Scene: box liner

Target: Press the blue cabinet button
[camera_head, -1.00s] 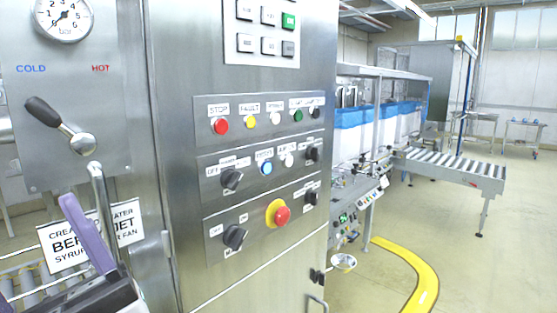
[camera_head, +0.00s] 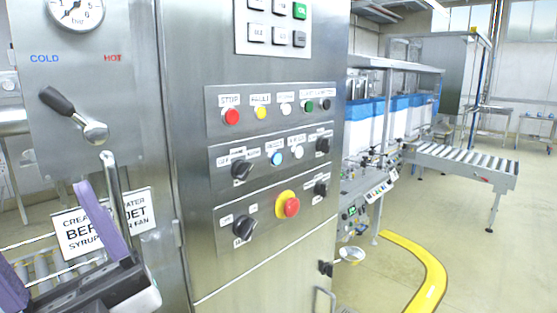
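The blue button (camera_head: 276,158) is a small round button with a pale rim and a label above it. It sits in the middle row of controls on the steel cabinet (camera_head: 270,255), between a black rotary knob (camera_head: 242,170) and a white button (camera_head: 297,152). My gripper (camera_head: 42,221) is at the lower left, with two purple fingers set wide apart and nothing seen between them. It is well to the left of the blue button and apart from it. The left finger is partly cut off by the picture edge.
A red stop button (camera_head: 231,116) and a red emergency knob (camera_head: 291,207) are on the same cabinet. A lever handle (camera_head: 75,115) and a sign (camera_head: 105,222) are near my gripper. Open floor (camera_head: 480,260) lies right, beside a roller conveyor (camera_head: 460,162).

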